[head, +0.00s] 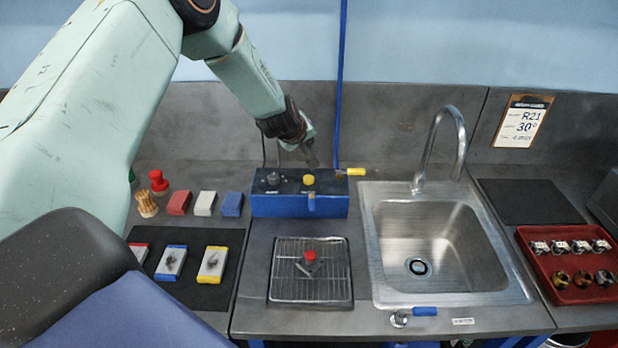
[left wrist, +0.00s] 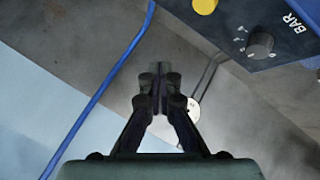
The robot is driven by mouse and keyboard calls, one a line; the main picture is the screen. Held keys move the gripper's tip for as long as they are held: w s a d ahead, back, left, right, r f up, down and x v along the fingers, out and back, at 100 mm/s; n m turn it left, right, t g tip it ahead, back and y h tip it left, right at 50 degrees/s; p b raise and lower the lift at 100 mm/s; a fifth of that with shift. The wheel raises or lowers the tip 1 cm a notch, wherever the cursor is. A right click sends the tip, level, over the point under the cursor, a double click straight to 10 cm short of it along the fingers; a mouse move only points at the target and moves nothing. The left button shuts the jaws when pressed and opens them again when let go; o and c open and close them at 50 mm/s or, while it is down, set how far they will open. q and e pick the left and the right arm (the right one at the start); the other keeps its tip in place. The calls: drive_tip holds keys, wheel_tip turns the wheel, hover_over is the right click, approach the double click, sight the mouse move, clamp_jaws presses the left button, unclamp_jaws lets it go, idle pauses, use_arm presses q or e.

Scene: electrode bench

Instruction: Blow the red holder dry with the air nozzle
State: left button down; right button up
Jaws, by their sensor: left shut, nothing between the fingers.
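The red holder (head: 310,256) lies on a wire rack (head: 285,285) left of the sink, with small dark metal parts around its red top. Behind the rack stands a blue box (head: 270,207) with a yellow button (head: 308,179) and a dark knob; the box's "BAR" dial (left wrist: 260,45) shows in the left wrist view. A yellow-tipped piece (head: 352,172), perhaps the air nozzle, sticks out at the box's right end. My left gripper (head: 314,162) is shut and empty, just above and behind the box; its closed fingers (left wrist: 160,75) also show in the wrist view.
A blue hose (head: 341,80) runs down the wall behind the box. The sink (head: 425,245) with its tall faucet (head: 455,120) is right of the rack. Coloured blocks (head: 205,203) and a dark mat (head: 205,293) with several holders lie left. A red tray (head: 570,290) is far right.

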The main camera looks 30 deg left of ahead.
use_arm(q)
drive_tip(key=f, duration=0.1)
drive_tip(key=f+b, duration=0.1)
drive_tip(key=shift+w+a+f, duration=0.15)
drive_tip(key=shift+a+f, duration=0.05)
drive_tip(key=shift+f, duration=0.1)
drive_tip(key=b, duration=0.5)
hover_over(308, 180)
wheel_tip(308, 180, down, 5)
drive_tip(key=shift+a+r, duration=0.1)
drive_tip(key=shift+a, duration=0.05)
drive_tip(key=shift+w+a+f+b, duration=0.2)
drive_tip(key=shift+f+b, duration=0.1)
drive_tip(key=shift+f, duration=0.25)
drive_tip(key=shift+s+d+r, duration=0.2)
drive_tip(key=shift+d, duration=0.1)
drive_tip(key=shift+a+f, duration=0.1)
drive_tip(key=shift+w+a+f, duration=0.1)
drive_tip(key=shift+w+f, duration=0.05)
drive_tip(key=shift+d+r, duration=0.2)
